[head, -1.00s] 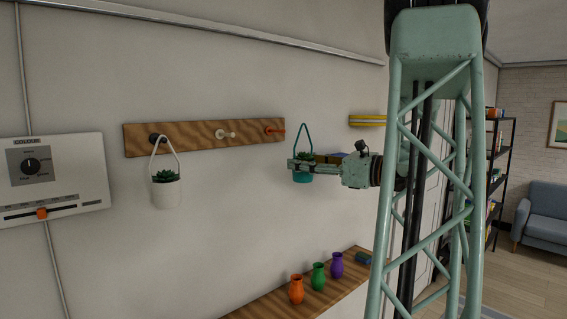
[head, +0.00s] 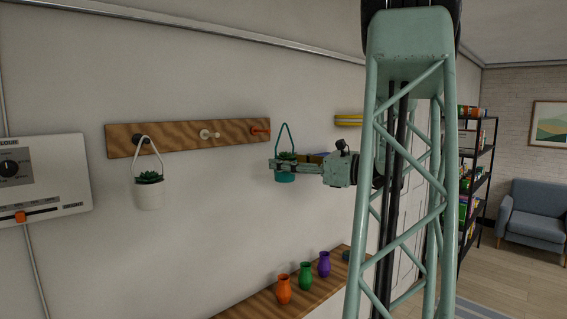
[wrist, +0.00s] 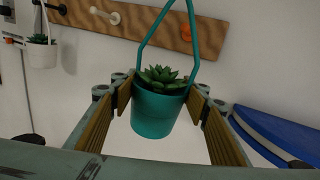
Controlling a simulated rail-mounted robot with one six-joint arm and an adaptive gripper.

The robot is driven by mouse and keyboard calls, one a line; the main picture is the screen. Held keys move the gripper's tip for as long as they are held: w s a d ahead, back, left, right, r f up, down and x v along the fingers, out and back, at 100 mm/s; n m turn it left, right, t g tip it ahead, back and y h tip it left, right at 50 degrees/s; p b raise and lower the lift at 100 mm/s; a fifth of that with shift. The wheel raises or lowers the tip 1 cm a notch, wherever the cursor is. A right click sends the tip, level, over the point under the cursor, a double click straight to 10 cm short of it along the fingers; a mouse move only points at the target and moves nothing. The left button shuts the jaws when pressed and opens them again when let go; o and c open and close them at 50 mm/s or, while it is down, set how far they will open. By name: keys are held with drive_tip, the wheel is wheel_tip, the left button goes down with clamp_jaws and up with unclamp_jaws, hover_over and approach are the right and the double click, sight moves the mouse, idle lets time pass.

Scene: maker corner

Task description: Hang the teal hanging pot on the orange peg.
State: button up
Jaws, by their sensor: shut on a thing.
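The teal hanging pot (head: 285,177) holds a green succulent and has a tall teal loop handle. My gripper (head: 284,166) is shut on the pot, which hangs upright in the air, right of and lower than the orange peg (head: 260,131). In the wrist view the teal pot (wrist: 158,112) sits between the two finger pads, and its handle rises past the top edge. The handle is apart from the peg in the head view.
The wooden peg board (head: 180,137) also bears a cream peg (head: 209,134) and a black peg with a white hanging pot (head: 149,193). Orange (head: 284,289), green (head: 306,275) and purple (head: 324,263) vases stand on a wooden shelf (head: 262,301) below.

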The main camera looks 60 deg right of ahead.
drive_tip(key=shift+w+d, duration=0.1)
drive_tip(key=shift+w, duration=0.25)
drive_tip(key=w+d+f, duration=0.1)
drive_tip(key=w+d, duration=0.1)
drive_tip(key=w, duration=0.7)
drive_tip(key=shift+d+f, duration=0.2)
drive_tip(key=shift+f, duration=0.2)
idle(1.6)
drive_tip(key=shift+w+f, duration=0.1)
drive_tip(key=shift+f, duration=0.15)
idle(0.6)
drive_tip(key=o, duration=1.1)
drive_tip(key=shift+r, duration=0.1)
drive_tip(key=shift+s+d, duration=0.15)
drive_tip(key=shift+s, duration=2.85)
drive_tip(key=shift+s+d, duration=0.15)
drive_tip(key=shift+s, duration=2.85)
